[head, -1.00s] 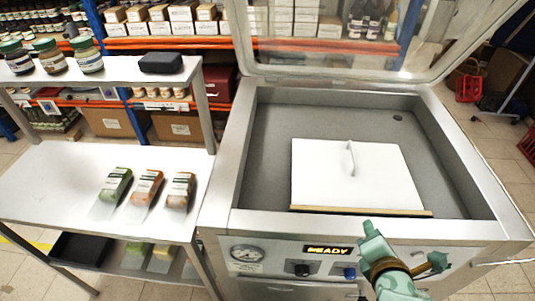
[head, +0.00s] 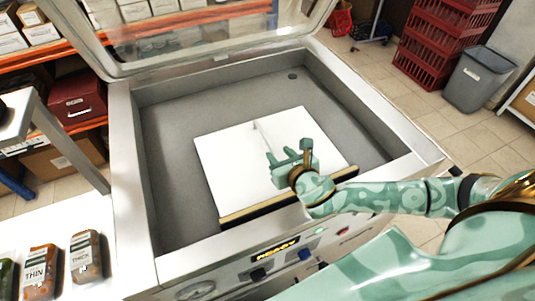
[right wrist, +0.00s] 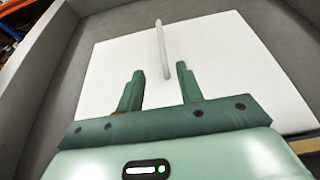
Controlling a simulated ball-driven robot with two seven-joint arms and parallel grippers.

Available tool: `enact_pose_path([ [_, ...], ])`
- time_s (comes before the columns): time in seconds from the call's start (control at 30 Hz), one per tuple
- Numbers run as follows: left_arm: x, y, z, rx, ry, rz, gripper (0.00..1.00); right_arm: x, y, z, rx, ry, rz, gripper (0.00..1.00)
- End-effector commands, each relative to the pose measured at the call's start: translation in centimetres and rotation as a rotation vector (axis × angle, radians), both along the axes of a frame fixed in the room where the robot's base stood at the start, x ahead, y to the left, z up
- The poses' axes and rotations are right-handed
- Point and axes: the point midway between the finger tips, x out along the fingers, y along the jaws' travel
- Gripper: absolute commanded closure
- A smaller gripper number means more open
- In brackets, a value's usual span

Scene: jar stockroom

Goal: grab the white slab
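The white slab (head: 230,155) lies flat inside the open metal chamber of the machine, with a tan strip along its front edge. A thin upright handle (head: 257,130) stands on its top; in the right wrist view the handle (right wrist: 162,48) rises just beyond my fingertips. My right gripper (head: 287,158) is above the slab, near its front right part. In the right wrist view my right gripper (right wrist: 160,72) is open, its two fingers apart with nothing between them, pointing toward the handle. My left gripper is not in view.
The chamber's metal rim (head: 135,190) surrounds the slab, and a raised clear lid (head: 190,30) stands behind it. A side table with pouches (head: 85,255) is at the lower left. Red crates (head: 445,40) and a grey bin (head: 478,80) stand on the floor at right.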

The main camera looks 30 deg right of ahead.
Motion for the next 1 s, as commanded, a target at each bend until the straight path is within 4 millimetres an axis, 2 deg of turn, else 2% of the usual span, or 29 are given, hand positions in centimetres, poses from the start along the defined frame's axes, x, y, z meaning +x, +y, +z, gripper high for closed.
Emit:
enact_pose_path([
  [0.1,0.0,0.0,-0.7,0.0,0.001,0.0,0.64,2.3,-0.1,-1.1,0.0,-0.001,-0.001,0.64],
  [0.37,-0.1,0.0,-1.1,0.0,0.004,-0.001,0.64,4.5,-0.3,-2.1,0.002,0.0,-0.001,0.64],
  [0.6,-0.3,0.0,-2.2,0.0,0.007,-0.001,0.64,7.8,-0.8,-3.9,0.001,0.0,-0.002,0.64],
  [0.9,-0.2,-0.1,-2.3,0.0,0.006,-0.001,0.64,8.5,-0.8,-4.1,0.002,0.002,0.0,0.64],
  [0.93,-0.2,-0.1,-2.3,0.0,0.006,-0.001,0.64,8.5,-0.8,-4.1,0.002,0.002,0.0,0.69],
  [1.0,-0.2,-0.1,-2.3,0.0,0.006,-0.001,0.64,8.5,-0.8,-4.1,0.002,0.002,0.0,0.89],
])
